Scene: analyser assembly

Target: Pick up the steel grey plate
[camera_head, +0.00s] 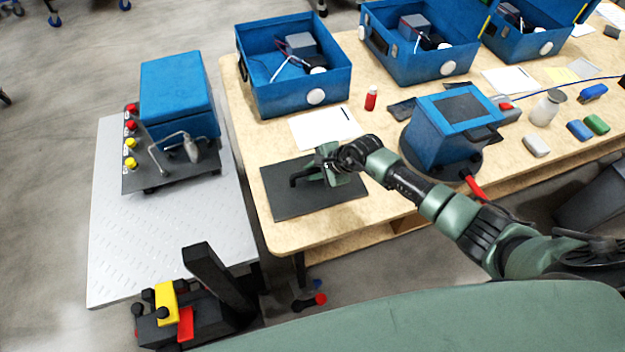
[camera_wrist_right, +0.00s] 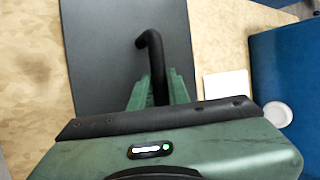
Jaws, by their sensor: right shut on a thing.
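The steel grey plate (camera_head: 335,200) is a dark flat rectangle at the near left corner of the wooden table, and appears to lie flat on it. It also fills the upper left of the wrist view (camera_wrist_right: 100,50). A bent black handle (camera_head: 299,179) stands up from it and shows between my fingers in the wrist view (camera_wrist_right: 147,42). My right gripper (camera_head: 324,170) is above the plate, shut on this handle. The palm hides the handle's near end in the wrist view. My left gripper is not in view.
A white sheet (camera_head: 315,128) and an open blue case (camera_head: 270,95) lie behind the plate. A blue screen unit (camera_head: 437,140) stands to the right, near my right arm. A metal-topped cart (camera_head: 110,230) with a blue box (camera_head: 175,85) stands left, across a narrow gap.

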